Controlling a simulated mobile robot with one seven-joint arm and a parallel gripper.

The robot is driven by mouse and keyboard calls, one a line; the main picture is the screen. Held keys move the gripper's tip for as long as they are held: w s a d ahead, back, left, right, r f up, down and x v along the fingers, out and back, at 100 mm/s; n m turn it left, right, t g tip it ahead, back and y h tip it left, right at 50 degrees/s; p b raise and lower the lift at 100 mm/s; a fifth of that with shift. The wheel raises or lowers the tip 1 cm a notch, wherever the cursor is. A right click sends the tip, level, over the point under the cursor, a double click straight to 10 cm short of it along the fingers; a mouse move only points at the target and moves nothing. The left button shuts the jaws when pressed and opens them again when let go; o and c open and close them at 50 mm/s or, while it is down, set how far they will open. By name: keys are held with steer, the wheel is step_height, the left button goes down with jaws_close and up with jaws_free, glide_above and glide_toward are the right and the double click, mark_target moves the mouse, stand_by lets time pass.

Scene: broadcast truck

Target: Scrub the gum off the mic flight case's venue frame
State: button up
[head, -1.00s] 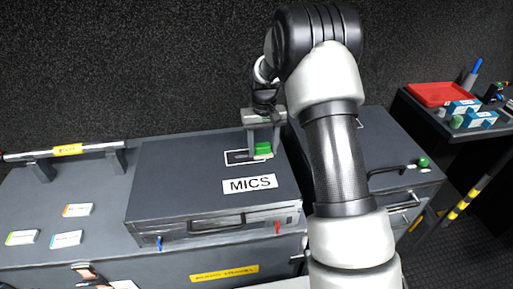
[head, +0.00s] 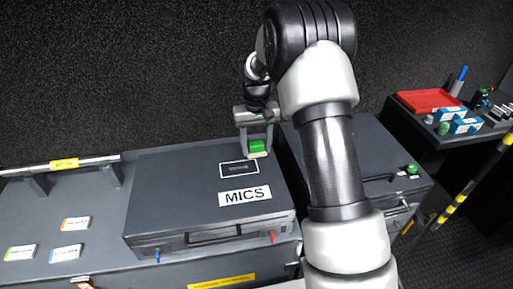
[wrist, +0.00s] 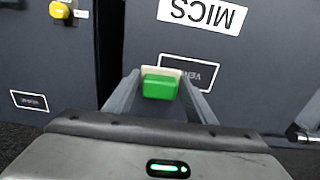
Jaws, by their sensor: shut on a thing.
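The mic flight case (head: 165,190) is dark grey, closed, and has a white MICS label (head: 245,195) on its lid. My gripper (head: 257,140) is shut on a green block with a pale underside (head: 257,149), at the frame's far right corner. In the wrist view the block (wrist: 160,86) is between the fingers and hides part of the venue frame (wrist: 197,74). I cannot tell if the block touches the lid. I cannot make out any gum.
A second dark case (head: 350,150) stands close on the right, partly behind my arm. A side table at right holds a red tray (head: 425,100) and small boxes. Several small labelled cards (head: 75,223) lie on the surface at left, before a metal bar (head: 70,164).

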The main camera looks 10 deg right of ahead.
steer(key=shift+r, duration=0.15)
steer(key=shift+r+p, duration=0.95)
steer(key=shift+r, duration=0.5)
steer(key=shift+s, duration=0.1)
